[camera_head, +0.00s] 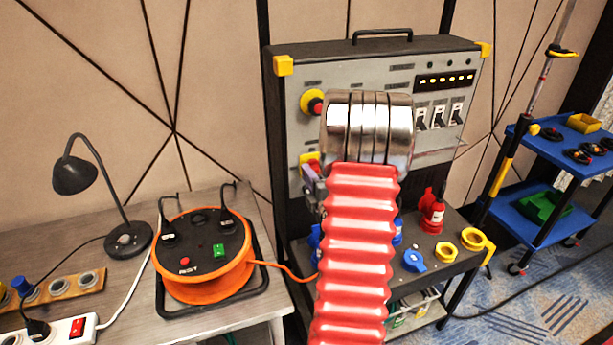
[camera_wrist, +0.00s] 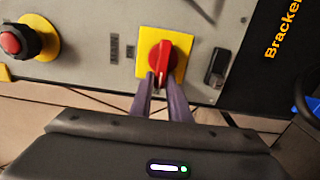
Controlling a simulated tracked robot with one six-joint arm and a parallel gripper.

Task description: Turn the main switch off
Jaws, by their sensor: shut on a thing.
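The main switch is a red rotary knob on a square yellow plate. In the wrist view the knob (camera_wrist: 161,53) runs nearly straight up and down the picture. My gripper (camera_wrist: 160,82) has its two purple fingers closed on the lower end of the knob. In the head view the switch (camera_head: 309,158) shows at the left side of the grey panel, partly hidden. My gripper (camera_head: 314,184) reaches it there, mostly hidden behind my wrist and red sleeve.
A red-and-yellow emergency button (camera_head: 312,102) sits above the switch on the panel (camera_head: 350,75). Black breakers (camera_head: 438,116) are at right. An orange cable reel (camera_head: 205,258) and lamp (camera_head: 75,175) stand on the left table. A blue cart (camera_head: 550,150) stands right.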

